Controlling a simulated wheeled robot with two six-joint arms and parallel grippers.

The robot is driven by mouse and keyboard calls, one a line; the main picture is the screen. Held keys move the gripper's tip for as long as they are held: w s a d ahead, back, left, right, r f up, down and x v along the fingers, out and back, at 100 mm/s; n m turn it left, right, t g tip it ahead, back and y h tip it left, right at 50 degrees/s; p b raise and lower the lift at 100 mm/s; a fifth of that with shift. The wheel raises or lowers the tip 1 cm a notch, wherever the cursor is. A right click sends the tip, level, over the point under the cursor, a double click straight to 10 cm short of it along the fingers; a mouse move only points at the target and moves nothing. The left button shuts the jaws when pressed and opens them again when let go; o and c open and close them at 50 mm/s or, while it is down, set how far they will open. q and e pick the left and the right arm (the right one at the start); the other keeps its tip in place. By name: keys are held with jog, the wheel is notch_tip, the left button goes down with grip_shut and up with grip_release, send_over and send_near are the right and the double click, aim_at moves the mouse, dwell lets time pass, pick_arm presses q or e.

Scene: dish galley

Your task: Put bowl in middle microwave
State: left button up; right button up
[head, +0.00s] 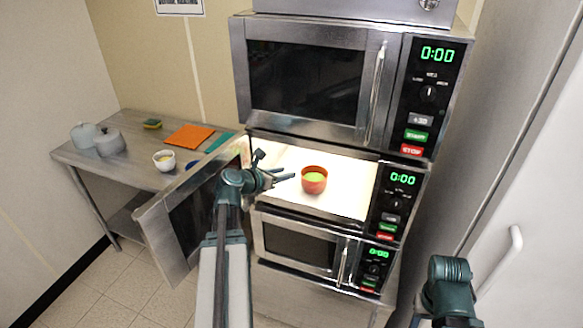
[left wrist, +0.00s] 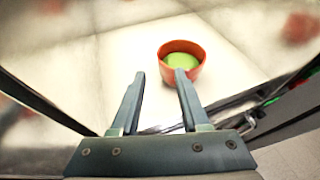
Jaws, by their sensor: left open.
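A red-orange bowl (head: 314,180) with something green inside stands upright on the lit floor of the middle microwave (head: 345,199). That microwave's door (head: 165,236) is swung wide open to the left. My left gripper (head: 288,177) is at the microwave's opening, just left of the bowl, with its fingers apart and empty.
A closed microwave (head: 305,85) is above and another closed one (head: 298,246) below. A steel table (head: 130,170) at left carries a white bowl (head: 164,160), grey lidded pots (head: 108,142), an orange cloth (head: 190,136) and a sponge (head: 152,124). A white door stands close on the right.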

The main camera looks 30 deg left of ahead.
pick_arm(q)
jog(key=shift+s+r, duration=0.2)
jog(key=shift+s, duration=0.25)
jog(key=s+d+f+m+g+h, duration=0.15)
jog(key=d+f+m+g, duration=0.3)
jog(key=d+m, duration=0.75)
jog(key=s+d+f+m+g+h, duration=0.15)
jog(key=d+f+m+g, duration=0.5)
jog(key=d, duration=0.95)
jog(key=s+d+f+m+g+y, duration=0.2)
jog(key=s+d+m+y, duration=0.3)
jog(key=s+d+m, duration=0.7)
jog(key=m, duration=0.8)
jog(key=shift+s+f+m+g+y, duration=0.2)
jog(key=shift+f+m+g+y, duration=0.05)
jog(key=shift+m+g+y, duration=0.15)
jog(key=shift+a, duration=0.1)
